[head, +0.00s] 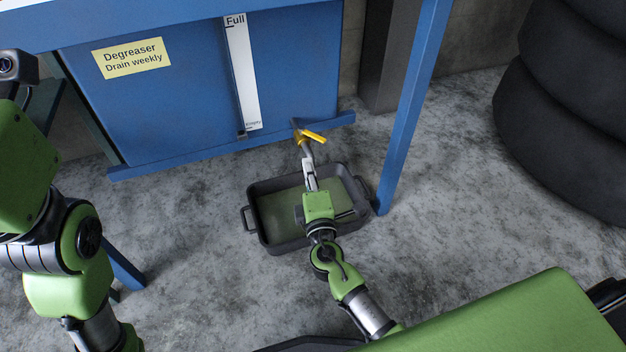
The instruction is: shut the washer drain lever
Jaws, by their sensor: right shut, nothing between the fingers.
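The washer is a blue tank (295,70) with a yellow drain lever (314,136) at its lower right edge. The lever sticks out to the right and slightly down from a small valve and a grey spout (303,147). My right gripper (307,163) is shut and empty, just below the lever and spout. I cannot tell whether its fingertips touch the valve. My left arm is at the left side, and its gripper is out of view.
A dark drain pan (262,240) with greenish liquid sits on the floor under the spout and my right gripper. A blue leg (408,110) stands right of the lever. Stacked tires (560,130) are at the right. Floor between is clear.

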